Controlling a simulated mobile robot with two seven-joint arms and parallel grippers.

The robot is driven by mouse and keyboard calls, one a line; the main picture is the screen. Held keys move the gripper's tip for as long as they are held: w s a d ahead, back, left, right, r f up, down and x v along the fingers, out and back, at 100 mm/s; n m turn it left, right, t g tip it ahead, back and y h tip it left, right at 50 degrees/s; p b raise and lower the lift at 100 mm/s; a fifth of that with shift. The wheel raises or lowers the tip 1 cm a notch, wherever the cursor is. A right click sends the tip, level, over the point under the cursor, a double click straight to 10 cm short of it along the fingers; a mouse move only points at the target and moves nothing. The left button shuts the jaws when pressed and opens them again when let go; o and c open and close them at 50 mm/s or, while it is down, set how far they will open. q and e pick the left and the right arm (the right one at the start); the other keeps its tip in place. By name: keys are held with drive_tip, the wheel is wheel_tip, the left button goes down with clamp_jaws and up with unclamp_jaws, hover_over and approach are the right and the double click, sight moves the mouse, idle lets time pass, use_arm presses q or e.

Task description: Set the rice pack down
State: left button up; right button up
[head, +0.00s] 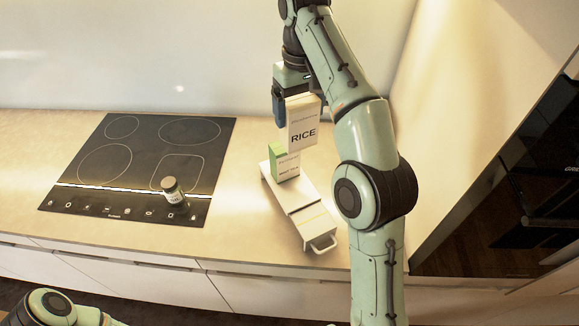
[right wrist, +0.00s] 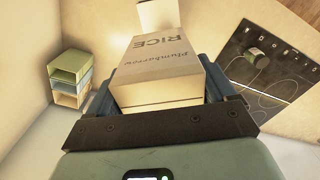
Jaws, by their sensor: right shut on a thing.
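The rice pack (head: 303,128) is a white box with "RICE" printed on it. My right gripper (head: 287,108) is shut on it and holds it upright at the back of the counter, right of the hob. In the head view the pack appears above and partly in front of a green and white box (head: 284,161); I cannot tell the gap between them. In the right wrist view the pack (right wrist: 160,65) sits between both fingers, its printed face visible. My left gripper is out of view.
A pale tray-like board (head: 305,211) with a handle lies below the pack, bearing the green box. A stack of coloured boxes (right wrist: 70,78) shows in the wrist view. A dark oven front (head: 510,210) is right.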

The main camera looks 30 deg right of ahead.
sight(298, 139)
drive_tip(key=shift+s+f, duration=0.35)
drive_tip(key=shift+f, duration=0.4)
wheel_tip(298, 139, down, 7)
drive_tip(key=shift+w+a+r, duration=0.1)
drive_tip(key=shift+w, duration=0.05)
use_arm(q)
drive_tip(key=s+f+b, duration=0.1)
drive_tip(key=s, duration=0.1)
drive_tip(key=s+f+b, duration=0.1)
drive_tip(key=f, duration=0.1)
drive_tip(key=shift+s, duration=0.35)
use_arm(e)
wheel_tip(298, 139, down, 10)
drive_tip(key=shift+f, duration=0.25)
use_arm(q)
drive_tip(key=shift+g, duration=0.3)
use_arm(e)
drive_tip(key=shift+w+f, duration=0.15)
drive_tip(key=o, duration=0.9)
drive_tip(key=shift+o, duration=0.4)
